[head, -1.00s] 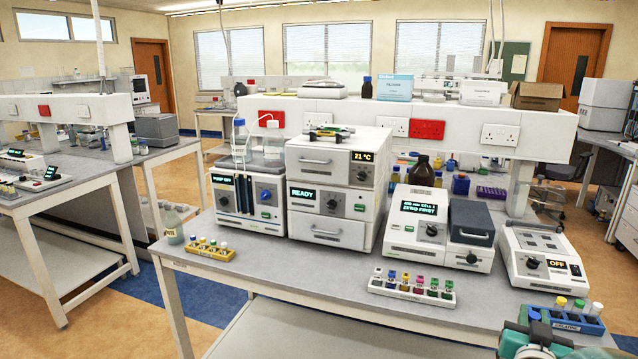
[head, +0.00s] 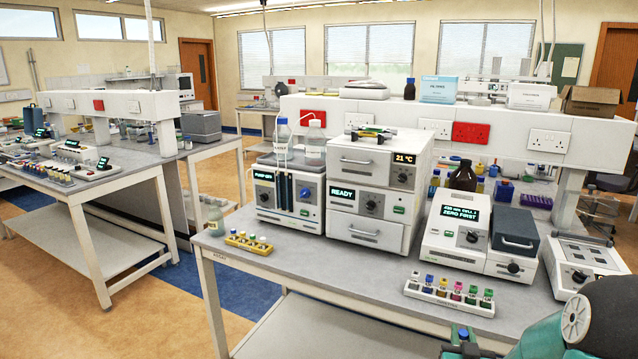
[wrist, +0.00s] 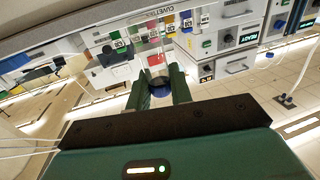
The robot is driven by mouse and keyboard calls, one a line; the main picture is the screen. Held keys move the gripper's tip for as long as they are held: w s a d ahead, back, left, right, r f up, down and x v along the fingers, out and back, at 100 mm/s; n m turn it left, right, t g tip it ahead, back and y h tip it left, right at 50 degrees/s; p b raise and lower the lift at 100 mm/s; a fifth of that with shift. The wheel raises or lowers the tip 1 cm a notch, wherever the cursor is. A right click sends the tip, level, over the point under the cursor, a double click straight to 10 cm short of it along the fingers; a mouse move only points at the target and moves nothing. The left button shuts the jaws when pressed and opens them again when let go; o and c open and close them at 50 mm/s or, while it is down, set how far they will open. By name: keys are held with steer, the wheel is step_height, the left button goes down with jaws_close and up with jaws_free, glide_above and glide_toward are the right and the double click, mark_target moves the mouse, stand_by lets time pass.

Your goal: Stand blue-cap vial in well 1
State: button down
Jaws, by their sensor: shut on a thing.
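The blue-cap vial (wrist: 160,84) is between the two dark green fingers of my gripper (wrist: 160,92) in the wrist view. My gripper is shut on it. The blue cap is on the side near my palm, and the clear body points away towards the bench. In the head view my gripper (head: 465,345) is at the bottom edge, right of centre, partly cut off, with a blue cap showing at its tip. A white rack of several colour-capped vials (head: 450,295) stands on the bench beyond it. I cannot tell which well is well 1.
White instruments, a drawer unit (head: 367,190) and a photometer (head: 455,225), stand behind the white rack. Bench between the two racks is clear.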

steer(key=w+a+f+n+y, duration=0.1)
steer(key=a+f+n+y, duration=0.1)
steer(key=a+f, duration=0.7)
steer(key=w+a+f+n+t+y, duration=0.1)
steer(key=w+a+f+y, duration=0.1)
steer(key=a+f, duration=0.7)
steer(key=a+y, duration=0.1)
steer(key=a, duration=0.3)
steer(key=shift+a+f+n+y, duration=0.2)
steer(key=shift+f+n+y, duration=0.05)
steer(key=shift+n+y, duration=0.15)
